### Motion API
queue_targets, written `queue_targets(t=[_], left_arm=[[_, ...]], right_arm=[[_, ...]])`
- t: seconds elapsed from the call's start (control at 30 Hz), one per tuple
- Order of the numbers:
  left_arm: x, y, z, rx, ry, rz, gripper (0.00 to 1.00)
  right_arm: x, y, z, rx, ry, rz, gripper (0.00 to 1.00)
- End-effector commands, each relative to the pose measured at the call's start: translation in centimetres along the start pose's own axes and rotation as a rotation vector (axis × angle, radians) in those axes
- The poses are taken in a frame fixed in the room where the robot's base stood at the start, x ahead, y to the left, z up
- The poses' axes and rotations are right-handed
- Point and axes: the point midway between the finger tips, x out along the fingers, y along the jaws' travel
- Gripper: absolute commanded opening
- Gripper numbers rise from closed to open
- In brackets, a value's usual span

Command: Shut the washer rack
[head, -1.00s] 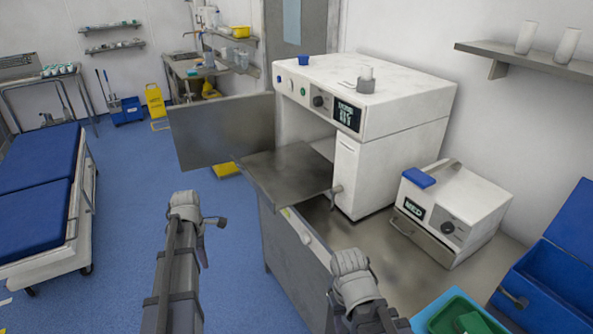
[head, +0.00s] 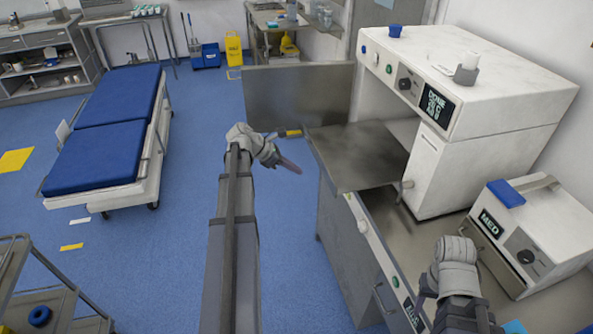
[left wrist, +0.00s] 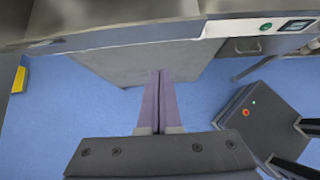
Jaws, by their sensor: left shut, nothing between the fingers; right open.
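The white washer (head: 440,75) stands on the steel counter with its front open. Its grey metal rack (head: 362,158) sticks out of the opening, flat and level. The flat grey door (head: 298,97) stands swung out to the left. My left gripper (head: 289,166) is shut and empty, just left of the rack's outer edge, apart from it as far as I can tell. In the left wrist view its fingers (left wrist: 159,98) are together over the floor, below a grey metal edge. My right gripper (head: 424,296) is over the counter front, in front of the washer.
A smaller white device (head: 525,235) with a blue-topped lid stands right of the washer. The cabinet (head: 345,240) under the counter has a front panel with buttons. A blue-padded bed (head: 110,130) is at the left. Blue floor between bed and cabinet is clear.

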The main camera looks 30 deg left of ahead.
Motion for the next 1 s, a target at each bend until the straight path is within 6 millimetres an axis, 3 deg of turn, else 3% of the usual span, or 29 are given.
queue_targets(t=[0.03,0.3,0.6,1.0], left_arm=[[1.8,0.0,-0.5,0.003,0.000,-0.002,0.00],[6.9,0.0,-0.4,0.003,0.001,-0.002,0.00],[8.8,0.0,2.5,0.001,0.001,-0.001,0.00],[9.2,0.0,2.8,0.001,0.001,0.000,0.00]], right_arm=[[1.6,-0.1,-0.1,0.001,0.000,0.000,0.50],[5.1,-0.5,-0.3,0.001,0.000,0.000,0.50],[4.4,-0.4,-0.3,0.001,0.000,0.000,0.50],[4.5,-0.4,-0.3,0.001,0.000,0.000,0.50]])
